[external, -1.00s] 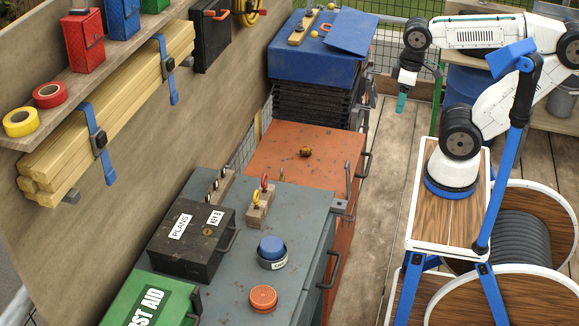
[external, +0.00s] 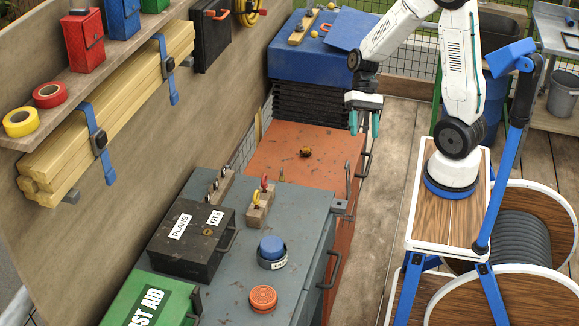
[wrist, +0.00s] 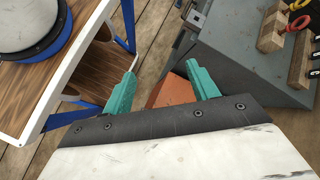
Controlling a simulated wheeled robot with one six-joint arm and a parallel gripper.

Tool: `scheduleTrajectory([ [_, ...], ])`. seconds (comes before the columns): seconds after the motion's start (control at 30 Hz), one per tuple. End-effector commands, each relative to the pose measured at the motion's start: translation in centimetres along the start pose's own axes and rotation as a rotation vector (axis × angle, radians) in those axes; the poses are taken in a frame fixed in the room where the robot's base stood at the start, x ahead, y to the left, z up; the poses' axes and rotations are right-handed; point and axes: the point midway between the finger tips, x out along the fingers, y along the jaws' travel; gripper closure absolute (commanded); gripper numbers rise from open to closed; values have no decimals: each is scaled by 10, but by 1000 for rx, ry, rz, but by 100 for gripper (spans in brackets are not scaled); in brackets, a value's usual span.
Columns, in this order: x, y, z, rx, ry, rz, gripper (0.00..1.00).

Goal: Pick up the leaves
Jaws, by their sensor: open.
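A small brown-yellow clump (external: 305,152), perhaps the leaves but too small to be sure, lies on top of the orange cabinet (external: 275,165) in the external view. No leaves can be made out in the wrist view. My gripper (external: 365,127) is open and empty, above and right of the clump near the cabinet's right edge, apart from it. The wrist view shows its two teal fingers (wrist: 160,78) spread, with a bit of orange surface (wrist: 172,92) between and behind them.
A grey cabinet (external: 300,220) adjoins the orange one, bearing a black PLANS box (external: 192,258), a blue-topped can (external: 271,250) and an orange round item (external: 263,298). Black stacked crates under a blue case (external: 290,65) stand behind. The wooden floor (external: 398,200) alongside is clear.

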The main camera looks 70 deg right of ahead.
Motion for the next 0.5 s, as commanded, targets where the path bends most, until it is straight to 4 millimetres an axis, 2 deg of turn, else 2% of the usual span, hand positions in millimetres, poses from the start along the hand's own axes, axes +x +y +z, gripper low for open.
scheduleTrajectory([
  [0.03, 5, -2, -16, 74, -37, -71, 41],
  [0.17, 12, -11, -59, 252, -103, -267, 41],
  [0.3, 18, -15, -113, 457, -155, -490, 41],
  [0.37, 21, -13, -139, 549, -170, -588, 41],
  [0.5, 26, 1, -206, 777, -184, -827, 41],
])
